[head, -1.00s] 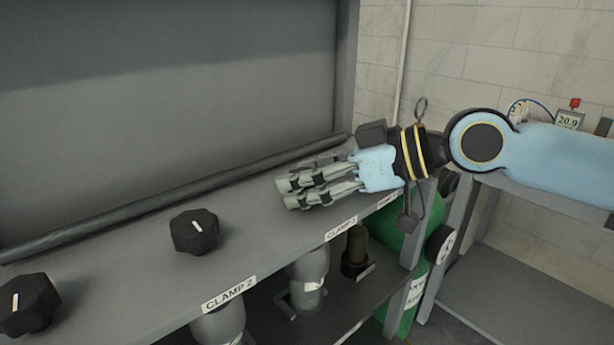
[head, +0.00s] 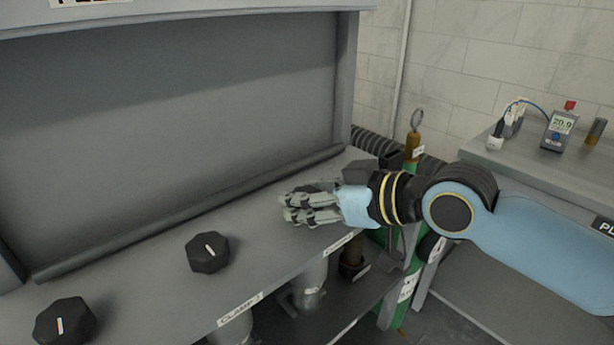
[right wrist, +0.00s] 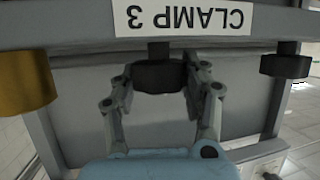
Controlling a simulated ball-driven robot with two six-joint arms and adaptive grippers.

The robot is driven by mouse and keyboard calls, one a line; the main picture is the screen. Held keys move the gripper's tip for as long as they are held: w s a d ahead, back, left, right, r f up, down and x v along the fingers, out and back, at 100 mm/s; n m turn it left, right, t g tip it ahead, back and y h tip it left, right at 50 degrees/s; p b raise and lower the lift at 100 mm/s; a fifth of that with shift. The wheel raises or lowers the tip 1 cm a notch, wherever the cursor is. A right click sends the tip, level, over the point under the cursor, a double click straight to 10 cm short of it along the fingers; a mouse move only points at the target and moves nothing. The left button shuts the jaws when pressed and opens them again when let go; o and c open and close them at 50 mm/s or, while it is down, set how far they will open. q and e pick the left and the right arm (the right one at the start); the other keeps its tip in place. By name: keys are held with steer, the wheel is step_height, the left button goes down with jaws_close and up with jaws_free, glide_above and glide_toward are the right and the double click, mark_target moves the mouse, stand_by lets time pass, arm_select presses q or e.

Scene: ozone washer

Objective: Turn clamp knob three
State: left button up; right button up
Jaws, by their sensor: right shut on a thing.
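Clamp knob three (right wrist: 158,77) is a dark faceted knob in the right wrist view, by the CLAMP 3 label (right wrist: 184,17), which appears upside down. My right gripper (head: 289,207) is shut on this knob, with a finger on each side of it in the right wrist view. In the head view the gripper is low over the grey ledge (head: 165,285), and its fingers hide most or all of the knob. My left gripper is out of view.
Two other black knobs, a nearer one (head: 65,322) and a middle one (head: 208,253), stand on the ledge to the left. A grey panel (head: 170,120) rises behind. A side bench (head: 490,150) with a small meter (head: 558,130) is at right. A green cylinder (head: 388,312) stands below.

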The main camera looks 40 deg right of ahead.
stand_by(0.3)
steer(key=o, duration=1.2)
steer(key=v, duration=0.6)
steer(key=shift+s+d, duration=0.15)
steer(key=shift+s, duration=0.1)
steer(key=shift+s+r, duration=0.25)
steer(key=shift+s, duration=0.2)
